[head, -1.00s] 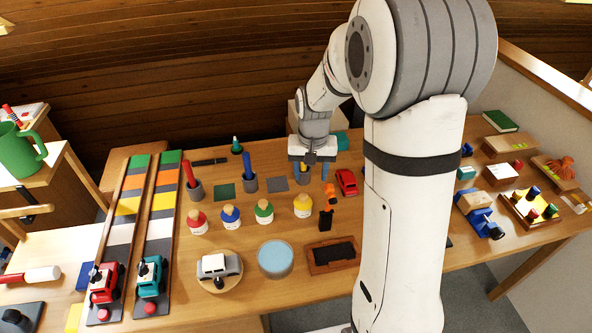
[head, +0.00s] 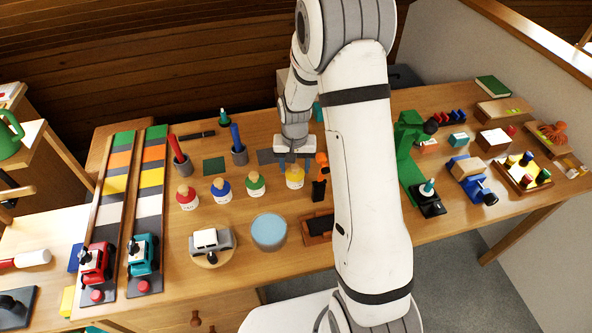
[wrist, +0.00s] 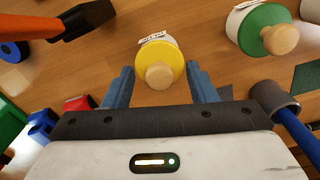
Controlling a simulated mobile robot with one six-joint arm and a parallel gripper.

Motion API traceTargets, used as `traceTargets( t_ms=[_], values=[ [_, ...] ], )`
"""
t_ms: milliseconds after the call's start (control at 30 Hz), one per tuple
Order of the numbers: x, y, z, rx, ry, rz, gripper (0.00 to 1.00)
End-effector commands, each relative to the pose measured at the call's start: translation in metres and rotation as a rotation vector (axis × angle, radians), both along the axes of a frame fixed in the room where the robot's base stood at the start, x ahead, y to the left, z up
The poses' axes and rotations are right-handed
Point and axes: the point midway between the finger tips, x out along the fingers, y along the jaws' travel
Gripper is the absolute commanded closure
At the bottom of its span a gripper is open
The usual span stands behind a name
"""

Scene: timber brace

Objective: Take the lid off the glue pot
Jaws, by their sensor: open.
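A white pot with a yellow lid (head: 295,182) and a round wooden knob stands on the bench. It also shows in the wrist view, where the yellow lid (wrist: 172,52) and its wooden knob (wrist: 159,76) lie between my fingers. My gripper (head: 294,163) is open, pointing down over this pot, and its fingers (wrist: 159,80) are apart from the lid on both sides. The pot's label is too small to read. Similar pots with green (head: 255,184), blue (head: 221,189) and red (head: 187,198) lids stand in a row to its left.
An orange and black tool (head: 320,178) stands close right of the yellow-lidded pot. A round light-blue-topped container (head: 269,231) and a toy car on a disc (head: 211,242) are in front. A grey cup with a blue stick (head: 238,152) stands behind the pots.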

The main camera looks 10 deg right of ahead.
Motion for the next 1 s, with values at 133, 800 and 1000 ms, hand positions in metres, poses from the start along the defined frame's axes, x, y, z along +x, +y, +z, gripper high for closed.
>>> traceTargets(
  t_ms=[133, 800, 1000],
  values=[
    [0.0000, -0.0003, -0.0005, 0.000, 0.000, 0.000, 0.48],
    [0.0001, -0.0011, 0.0000, 0.000, 0.000, -0.002, 0.96],
    [0.0004, -0.0012, 0.0014, 0.000, -0.001, -0.002, 0.96]
  ],
)
